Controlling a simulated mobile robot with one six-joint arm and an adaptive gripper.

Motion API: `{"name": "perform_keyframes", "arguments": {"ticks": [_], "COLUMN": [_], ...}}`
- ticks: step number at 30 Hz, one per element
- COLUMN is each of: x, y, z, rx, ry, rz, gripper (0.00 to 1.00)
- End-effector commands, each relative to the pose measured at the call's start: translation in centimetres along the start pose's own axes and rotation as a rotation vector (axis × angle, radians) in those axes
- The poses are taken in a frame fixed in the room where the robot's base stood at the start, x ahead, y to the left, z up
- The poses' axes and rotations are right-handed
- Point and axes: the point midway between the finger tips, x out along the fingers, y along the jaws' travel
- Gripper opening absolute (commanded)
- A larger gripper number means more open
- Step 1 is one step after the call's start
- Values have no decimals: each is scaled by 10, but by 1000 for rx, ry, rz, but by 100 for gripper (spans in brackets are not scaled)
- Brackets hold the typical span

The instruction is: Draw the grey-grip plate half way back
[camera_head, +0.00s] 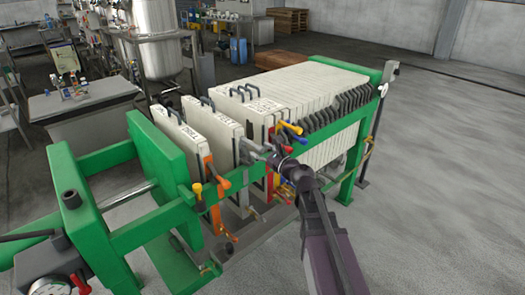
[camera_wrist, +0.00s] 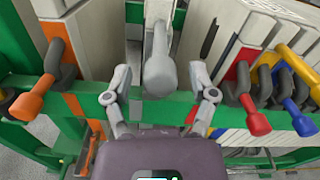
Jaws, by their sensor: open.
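The grey-grip plate (camera_head: 222,128) is a pale filter plate standing upright on the green rails of the press. It stands between the orange-grip plate and the main stack, with gaps on both sides. Its grey grip (camera_wrist: 160,76) sticks out toward me over the green rail in the wrist view. My gripper (camera_wrist: 160,92) is open, one finger on each side of that grip, and a gap shows at both sides. In the head view my gripper (camera_head: 276,158) is at the near rail and partly covers the grip.
The orange-grip plate (camera_head: 182,140) stands to the left, its orange grip (camera_wrist: 34,100) near the rail. Red (camera_wrist: 253,118), blue (camera_wrist: 300,121) and yellow (camera_wrist: 291,56) grips crowd the right side. The green end plate (camera_head: 160,150) is further left, with a gap before the orange-grip plate.

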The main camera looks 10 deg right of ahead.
Motion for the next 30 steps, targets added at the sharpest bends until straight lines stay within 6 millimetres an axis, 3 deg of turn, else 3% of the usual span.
{"name": "perform_keyframes", "arguments": {"ticks": [8,22,30], "x": [-21,-94,-115], "y": [1,1,-1], "z": [0,0,0], "rx": [0,0,0], "ry": [0,0,0], "rz": [-1,-1,0], "gripper": [73,73,73]}}
